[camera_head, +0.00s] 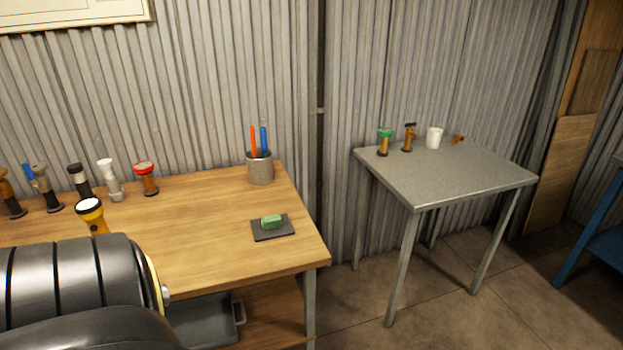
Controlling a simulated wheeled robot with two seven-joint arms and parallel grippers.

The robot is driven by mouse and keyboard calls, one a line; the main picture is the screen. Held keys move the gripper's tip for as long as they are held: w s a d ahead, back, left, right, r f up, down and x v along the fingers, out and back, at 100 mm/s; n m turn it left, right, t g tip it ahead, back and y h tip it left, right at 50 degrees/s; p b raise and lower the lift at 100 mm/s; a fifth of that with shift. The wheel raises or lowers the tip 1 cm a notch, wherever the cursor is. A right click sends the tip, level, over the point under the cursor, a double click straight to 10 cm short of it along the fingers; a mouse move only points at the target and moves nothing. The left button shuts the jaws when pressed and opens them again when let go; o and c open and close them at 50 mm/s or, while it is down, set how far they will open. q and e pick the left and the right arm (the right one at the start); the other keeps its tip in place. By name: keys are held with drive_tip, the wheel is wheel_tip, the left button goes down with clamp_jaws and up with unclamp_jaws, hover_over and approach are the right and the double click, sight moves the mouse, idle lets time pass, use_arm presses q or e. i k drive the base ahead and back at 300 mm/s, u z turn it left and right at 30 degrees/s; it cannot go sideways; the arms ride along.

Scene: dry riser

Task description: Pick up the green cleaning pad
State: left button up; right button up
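A small green cleaning pad (272,221) lies on a dark flat tray or mat (273,233) near the right end of the wooden workbench (190,215). The pad is in plain sight with nothing on it. A dark, ribbed part of my own body fills the lower left of the view and hides part of the bench. Neither of my grippers shows in the head view.
A grey pot (259,170) with an orange and a blue tool stands behind the pad. Several flashlights (147,178) stand along the bench's back left. A separate grey table (440,183) at right holds a white cup (434,138) and small items. Bare floor lies between.

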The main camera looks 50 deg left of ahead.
sight(271, 222)
drive_tip(key=i, duration=1.55)
drive_tip(key=u, duration=3.85)
